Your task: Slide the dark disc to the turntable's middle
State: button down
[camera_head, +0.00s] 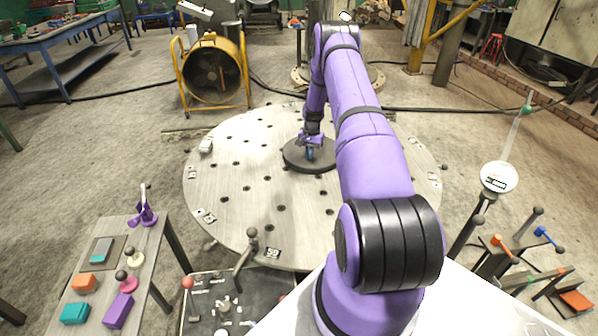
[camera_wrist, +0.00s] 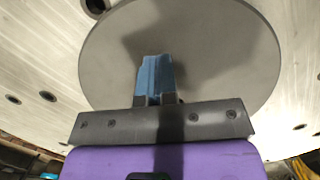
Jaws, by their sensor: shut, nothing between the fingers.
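The dark disc (camera_head: 296,160) lies flat on the large round turntable (camera_head: 235,200), a little behind its middle in the head view. In the wrist view the disc (camera_wrist: 225,50) fills the upper centre as a plain grey round face. My gripper (camera_head: 310,154) points down over the disc, with its blue fingers inside the disc's outline. In the wrist view the fingers (camera_wrist: 155,62) are closed together with nothing between them. Whether the fingertips touch the disc I cannot tell. My purple arm hides the turntable's right part.
The turntable (camera_wrist: 30,65) has several dark holes. At left a small table (camera_head: 65,300) holds coloured blocks. A control panel (camera_head: 215,300) with levers stands at the front, and a dial gauge (camera_head: 498,177) at right. A yellow fan (camera_head: 212,75) stands behind the turntable.

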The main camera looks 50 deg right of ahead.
notch_tip(320, 180, up, 10)
jog(key=w+d, duration=0.1)
jog(key=shift+d+r, duration=0.2)
dwell(0.3)
jog(key=w+a+r+n+t+h, duration=0.1)
jog(key=a+r, duration=0.5)
jog(key=r, duration=0.4)
jog(key=w+a+r+n, duration=0.1)
jog(key=a+r+n, duration=0.1)
jog(key=a+r, duration=0.55)
jog(key=s+a+r+n, duration=0.1)
jog(key=s+a+r, duration=0.1)
jog(key=a+r, duration=0.3)
jog(key=s+a+r+n+t+h, duration=0.1)
jog(key=s+a+r, duration=0.1)
jog(key=a+r, duration=0.35)
jog(key=s+a+r+n, duration=0.1)
jog(key=s+a+r, duration=0.2)
jog(key=r, duration=0.4)
jog(key=s+a+r+n+t, duration=0.25)
jog(key=s+a+r, duration=0.55)
jog(key=s+a, duration=0.45)
jog(key=s+a+f+n, duration=0.1)
jog(key=s+a+n, duration=0.1)
jog(key=s, duration=0.6)
jog(key=s+a+n+t, duration=0.1)
jog(key=s+a, duration=0.3)
jog(key=s, duration=0.4)
jog(key=shift+s+f+n, duration=0.4)
jog(key=shift+n, duration=0.35)
